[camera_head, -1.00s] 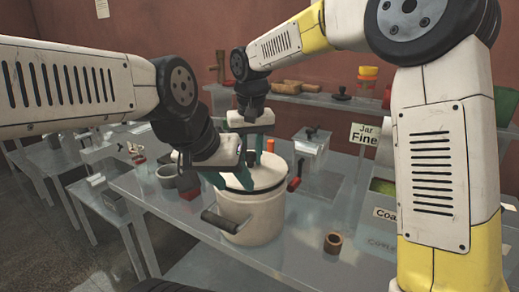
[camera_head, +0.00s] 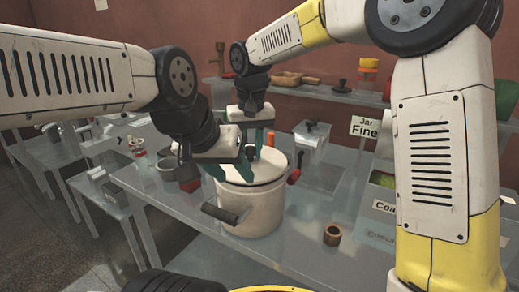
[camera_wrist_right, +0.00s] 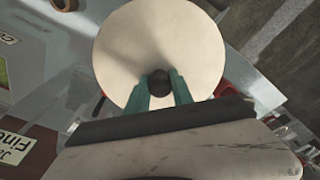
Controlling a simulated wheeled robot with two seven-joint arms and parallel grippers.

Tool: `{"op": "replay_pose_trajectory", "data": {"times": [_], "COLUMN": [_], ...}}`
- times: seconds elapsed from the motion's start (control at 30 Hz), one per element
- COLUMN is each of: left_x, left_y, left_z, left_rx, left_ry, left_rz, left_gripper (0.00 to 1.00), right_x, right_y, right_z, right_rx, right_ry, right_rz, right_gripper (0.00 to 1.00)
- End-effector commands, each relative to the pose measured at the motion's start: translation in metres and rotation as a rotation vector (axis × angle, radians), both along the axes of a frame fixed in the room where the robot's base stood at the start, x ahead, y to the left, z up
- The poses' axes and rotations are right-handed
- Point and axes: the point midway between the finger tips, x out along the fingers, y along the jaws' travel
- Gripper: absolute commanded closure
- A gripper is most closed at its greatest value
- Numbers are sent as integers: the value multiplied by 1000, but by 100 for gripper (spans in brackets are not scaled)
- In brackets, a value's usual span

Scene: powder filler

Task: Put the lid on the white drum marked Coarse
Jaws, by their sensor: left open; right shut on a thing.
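The white drum (camera_head: 256,213) stands on the grey table with a dark handle on its near side. The pale round lid (camera_head: 266,168) is over its mouth, at rim level; I cannot tell if it is fully seated. In the right wrist view the lid (camera_wrist_right: 143,38) is a full disc with a dark knob (camera_wrist_right: 159,82) at its middle. My right gripper (camera_head: 258,145) comes from above and is shut on this knob. My left gripper (camera_head: 213,173) is open at the drum's left rim; its arm partly hides the rim. No Coarse marking shows on the drum.
A brown ring (camera_head: 332,235) lies on the table right of the drum. A sign reading Jar Fine (camera_head: 365,130) and a bin with a label starting "Coa" (camera_head: 384,206) stand at the right. A shelf with pots runs behind.

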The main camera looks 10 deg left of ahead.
Motion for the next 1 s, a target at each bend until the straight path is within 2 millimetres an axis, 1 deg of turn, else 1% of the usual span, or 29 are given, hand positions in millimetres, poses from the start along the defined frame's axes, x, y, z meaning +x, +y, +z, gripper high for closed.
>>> {"op": "replay_pose_trajectory", "data": {"times": [0.6,0.97,1.0], "left_x": [0,0,0], "left_y": [0,0,0], "left_z": [0,0,0], "left_rx": [0,0,0], "left_ry": [0,0,0], "left_rz": [0,0,0], "left_gripper": [53,53,53], "right_x": [0,0,0], "right_y": [0,0,0], "right_z": [-10,-10,-10], "right_rx": [0,0,0], "right_ry": [0,0,0], "right_rz": [0,0,0], "right_gripper": [100,100,68]}}
